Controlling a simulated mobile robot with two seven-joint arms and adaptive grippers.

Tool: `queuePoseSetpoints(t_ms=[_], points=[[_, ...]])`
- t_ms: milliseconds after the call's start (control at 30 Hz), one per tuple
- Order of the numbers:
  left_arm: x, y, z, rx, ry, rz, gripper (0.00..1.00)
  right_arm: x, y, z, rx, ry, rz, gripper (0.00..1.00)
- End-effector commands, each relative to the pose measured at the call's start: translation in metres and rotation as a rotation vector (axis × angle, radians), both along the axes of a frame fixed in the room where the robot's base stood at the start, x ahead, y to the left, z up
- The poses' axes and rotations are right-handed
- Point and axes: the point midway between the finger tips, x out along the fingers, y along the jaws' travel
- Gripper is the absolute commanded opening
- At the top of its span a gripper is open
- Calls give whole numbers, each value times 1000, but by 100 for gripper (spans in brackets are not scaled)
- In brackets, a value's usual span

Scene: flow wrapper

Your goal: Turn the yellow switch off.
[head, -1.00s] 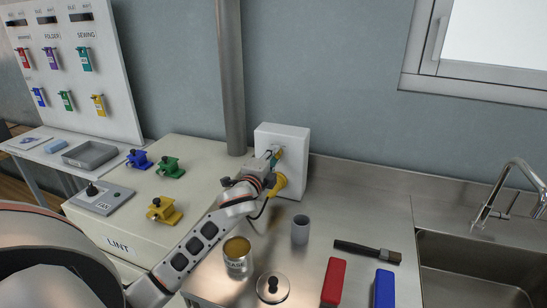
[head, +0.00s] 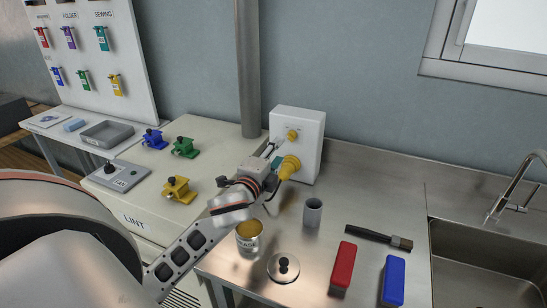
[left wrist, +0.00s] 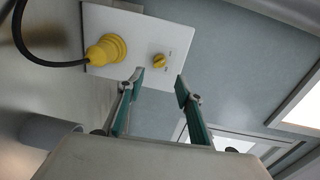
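The yellow switch (head: 293,135) is a small round knob on the upper front of a white wall box (head: 312,140). It also shows in the left wrist view (left wrist: 159,61), with small unreadable labels beside it. A yellow plug (head: 289,167) with a dark cable sits in the box below the switch. It also shows in the left wrist view (left wrist: 107,50). My left gripper (head: 271,151) is left of and below the switch in the head view. In the left wrist view its teal-padded fingers (left wrist: 159,81) are apart and empty, short of the knob. My right gripper is not in view.
A grey cup (head: 313,213), an open can (head: 249,238) and a lid (head: 283,268) stand on the steel counter. A red block (head: 343,268), a blue block (head: 392,281) and a brush (head: 378,238) lie farther right. The sink (head: 480,265) is at the right.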

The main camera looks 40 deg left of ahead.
Motion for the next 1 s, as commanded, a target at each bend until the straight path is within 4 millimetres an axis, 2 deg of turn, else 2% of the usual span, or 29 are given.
queuePoseSetpoints(t_ms=[100, 267, 1000], points=[[-15, -4, 0, 0, 0, 0, 36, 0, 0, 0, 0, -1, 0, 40], [-25, -6, 2, 0, 0, 1, 36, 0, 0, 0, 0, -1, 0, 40], [-25, -6, 2, 0, 0, 0, 36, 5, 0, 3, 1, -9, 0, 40]])
